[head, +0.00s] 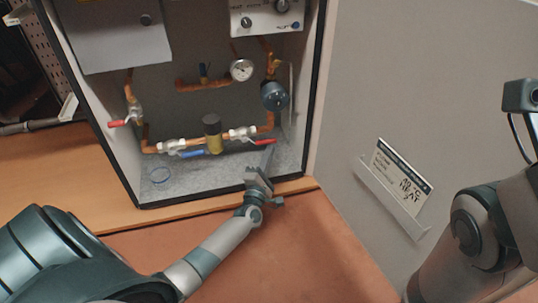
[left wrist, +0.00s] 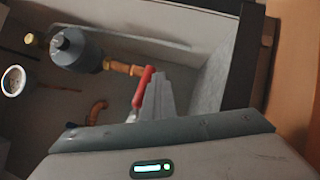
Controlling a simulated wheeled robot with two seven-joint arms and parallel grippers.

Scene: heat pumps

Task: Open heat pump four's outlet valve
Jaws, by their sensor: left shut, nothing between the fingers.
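The open heat pump cabinet (head: 312,120) holds copper pipes and several valves. A valve with a red lever (head: 264,141) is at the lower right of the piping; its lever points right. My left gripper (head: 268,157) is shut and empty, just below that lever. In the left wrist view the closed fingers (left wrist: 159,95) are right beside the red lever (left wrist: 145,84); I cannot tell whether they touch. A blue-lever valve (head: 195,154) is left of it, and another red lever (head: 119,123) is at the far left. No label shows which valve is the outlet. My right gripper is out of view.
A pressure gauge (head: 241,69) and a dark round pump (head: 275,96) are above the right red lever. A brass part (head: 212,134) stands between the lower valves. A placard (head: 402,180) is on the grey wall at right. The cabinet's right side panel is close to my left gripper.

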